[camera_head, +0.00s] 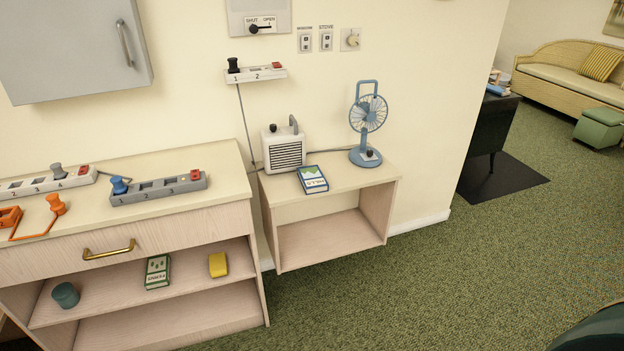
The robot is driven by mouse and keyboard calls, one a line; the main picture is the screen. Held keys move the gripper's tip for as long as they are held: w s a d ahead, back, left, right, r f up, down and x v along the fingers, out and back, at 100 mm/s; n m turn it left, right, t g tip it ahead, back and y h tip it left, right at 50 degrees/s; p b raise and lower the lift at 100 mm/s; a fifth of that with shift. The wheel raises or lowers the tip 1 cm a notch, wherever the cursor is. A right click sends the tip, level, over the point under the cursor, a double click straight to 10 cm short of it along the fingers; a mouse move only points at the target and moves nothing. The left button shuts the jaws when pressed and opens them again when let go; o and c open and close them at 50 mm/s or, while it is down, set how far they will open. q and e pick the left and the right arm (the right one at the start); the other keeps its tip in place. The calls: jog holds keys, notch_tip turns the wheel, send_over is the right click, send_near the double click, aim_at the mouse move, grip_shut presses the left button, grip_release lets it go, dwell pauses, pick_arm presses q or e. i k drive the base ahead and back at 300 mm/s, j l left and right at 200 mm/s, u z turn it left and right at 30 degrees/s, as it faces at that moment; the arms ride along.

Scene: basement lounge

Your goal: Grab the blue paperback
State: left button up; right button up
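A flat blue, white and green packet or book (313,180) lies on the low wooden side table (345,178), in front of a white heater-like box. Its lettering is too small to read surely. Farther off, a small pile with a blue book-like item (498,90) lies on a dark cabinet at the upper right. I cannot tell from here which of them is the blue paperback. Neither of my grippers is in view.
A blue fan (368,118) and the white box (284,147) stand on the side table. A counter with shelves (160,239) holds power strips, a green box and a yellow block. Green carpet (430,275) is open at the right. A dark rounded thing (598,333) fills the lower right corner.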

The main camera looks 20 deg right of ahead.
aim_at(313, 181)
jog(key=i+l, duration=0.1)
jog(key=l, duration=0.25)
jog(key=i+l+z, duration=0.15)
jog(key=l, duration=0.2)
jog(key=i+l, duration=0.1)
jog(key=l, duration=0.25)
jog(key=i+l+z, duration=0.15)
jog(key=i+l, duration=0.2)
jog(key=l, duration=0.2)
jog(key=i+l+z, duration=0.1)
jog(key=i+l, duration=0.4)
jog(key=i, duration=0.25)
jog(key=i+l, duration=0.15)
jog(key=i, duration=0.2)
jog(key=z, duration=0.05)
